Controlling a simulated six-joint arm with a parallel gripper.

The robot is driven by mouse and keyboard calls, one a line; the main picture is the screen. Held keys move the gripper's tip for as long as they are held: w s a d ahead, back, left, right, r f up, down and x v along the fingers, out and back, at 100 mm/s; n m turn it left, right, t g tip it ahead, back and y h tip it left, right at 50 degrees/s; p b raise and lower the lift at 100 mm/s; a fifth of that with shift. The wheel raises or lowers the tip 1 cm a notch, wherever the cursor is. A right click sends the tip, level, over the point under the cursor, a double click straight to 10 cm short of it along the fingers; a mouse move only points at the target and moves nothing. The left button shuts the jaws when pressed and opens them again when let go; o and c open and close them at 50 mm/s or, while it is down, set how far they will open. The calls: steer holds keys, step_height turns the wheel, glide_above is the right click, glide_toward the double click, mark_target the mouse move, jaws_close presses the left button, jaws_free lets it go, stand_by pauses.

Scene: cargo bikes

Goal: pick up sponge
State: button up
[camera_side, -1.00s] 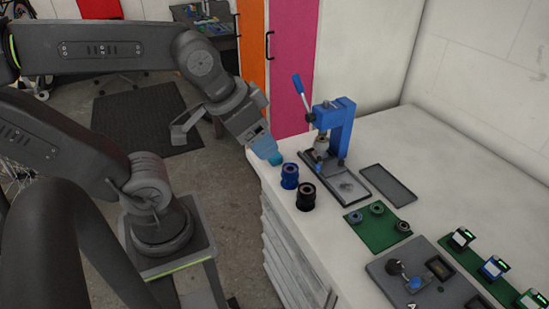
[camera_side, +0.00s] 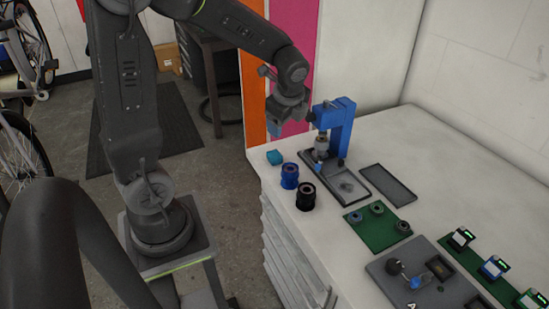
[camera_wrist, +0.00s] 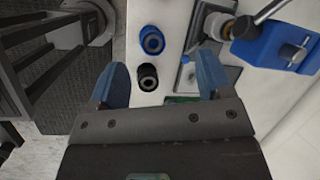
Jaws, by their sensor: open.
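The sponge is a small teal block (camera_side: 274,157) lying on the white worktop near its far left corner, in the side view. I do not make it out in the wrist view. My gripper (camera_side: 279,129) is up in the air above and slightly right of the sponge in the side view, apart from it. In the wrist view its two blue fingers (camera_wrist: 162,76) are spread apart with nothing held between them.
A blue spool (camera_side: 289,176) and a black spool (camera_side: 306,197) stand near the sponge. A blue lever press (camera_side: 343,125) stands to the right, close to my gripper. A dark tray (camera_side: 388,185) and green board (camera_side: 379,226) lie further right.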

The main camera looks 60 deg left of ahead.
mark_target(275, 154)
steer(key=a+f+m, duration=0.1)
steer(key=a+f, duration=0.2)
steer(key=f, duration=0.3)
steer(key=w+a+f+m, duration=0.1)
steer(key=a+f, duration=0.2)
steer(key=f, duration=0.3)
steer(key=w+a+f+m+g, duration=0.1)
steer(key=a+f+m, duration=0.1)
steer(key=a+f, duration=0.2)
step_height(275, 154, down, 2)
steer(key=shift+f, duration=0.1)
steer(key=shift+d, duration=0.1)
steer(key=shift+c, duration=0.3)
steer(key=c, duration=1)
steer(key=shift+r, duration=0.55)
steer(key=r, duration=0.3)
steer(key=shift+s+a+r+y, duration=0.25)
steer(key=shift+s+r+y, duration=0.05)
steer(key=shift+r, duration=0.1)
steer(key=s+a+r, duration=0.5)
steer(key=s+r, duration=0.1)
steer(key=s, duration=0.3)
steer(key=shift+s+a+r, duration=0.15)
steer(key=shift+s+a, duration=0.05)
steer(key=shift+s, duration=0.05)
